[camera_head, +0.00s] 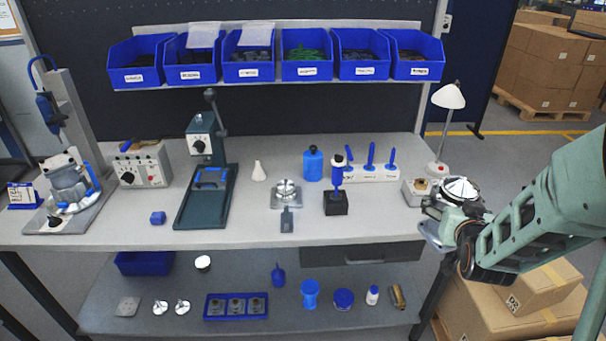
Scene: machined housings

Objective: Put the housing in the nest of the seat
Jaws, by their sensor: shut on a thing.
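My gripper (450,213) is at the right end of the workbench, shut on a bright silver, rounded housing (461,188). It holds the housing above or beside the bench's right edge; the exact height cannot be told. The fingers and wrist hide the housing's lower part. A silver round fixture on a square base (286,193), with a grey tab toward the front, stands mid-bench and looks like the seat. Its nest is too small to make out clearly. The gripper and housing are well to the right of it and apart from it.
A blue-handled tool on a black block (336,203) stands between fixture and gripper. Behind are a blue bottle (313,164) and a white rack (372,173). A small grey box (416,192) and lamp (438,168) are near the gripper. The front bench strip (390,227) is clear.

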